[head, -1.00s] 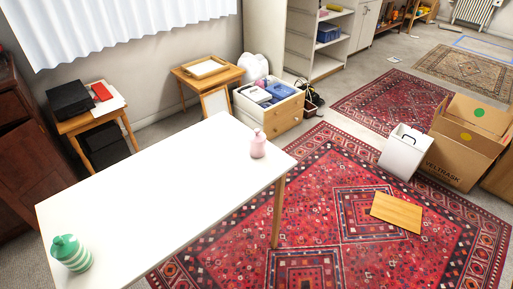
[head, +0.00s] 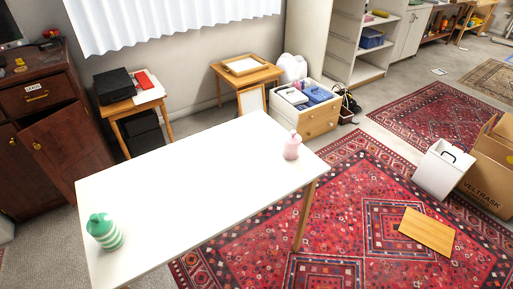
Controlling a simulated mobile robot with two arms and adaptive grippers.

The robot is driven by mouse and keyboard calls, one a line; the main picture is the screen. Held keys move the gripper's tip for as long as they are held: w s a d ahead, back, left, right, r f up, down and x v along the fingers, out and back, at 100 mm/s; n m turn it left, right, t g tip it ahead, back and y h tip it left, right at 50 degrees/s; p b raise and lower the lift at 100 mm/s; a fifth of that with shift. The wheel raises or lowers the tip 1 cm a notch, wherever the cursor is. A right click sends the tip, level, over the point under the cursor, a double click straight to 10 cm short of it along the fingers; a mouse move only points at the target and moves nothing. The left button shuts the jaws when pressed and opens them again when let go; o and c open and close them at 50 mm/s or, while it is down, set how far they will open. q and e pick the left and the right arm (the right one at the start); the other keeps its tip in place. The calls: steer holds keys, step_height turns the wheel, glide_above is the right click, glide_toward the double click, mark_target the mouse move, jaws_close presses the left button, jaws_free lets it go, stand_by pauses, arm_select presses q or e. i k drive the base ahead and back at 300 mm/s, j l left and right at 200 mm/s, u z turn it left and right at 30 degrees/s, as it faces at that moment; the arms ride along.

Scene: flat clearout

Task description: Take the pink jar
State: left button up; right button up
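The pink jar (head: 292,146) stands upright near the far right corner of the white table (head: 190,185). A green-and-white striped jar (head: 105,232) with a green top stands at the near left end of the same table. Neither of my grippers shows in the head view, so I cannot see whether they are open or shut.
The tabletop between the jars is clear. A patterned red rug (head: 340,220) lies right of the table, with a wooden board (head: 427,231) on it. A white bin (head: 441,170) and cardboard box (head: 490,172) stand at right. A dark cabinet (head: 60,120) stands at left.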

mark_target(290, 152)
steer(key=i+l+u, duration=0.15)
steer(key=l+u, duration=0.25)
steer(key=i+l+u, duration=0.1)
steer(key=l+u, duration=0.15)
steer(key=u, duration=0.2)
steer(key=l+u, duration=0.85)
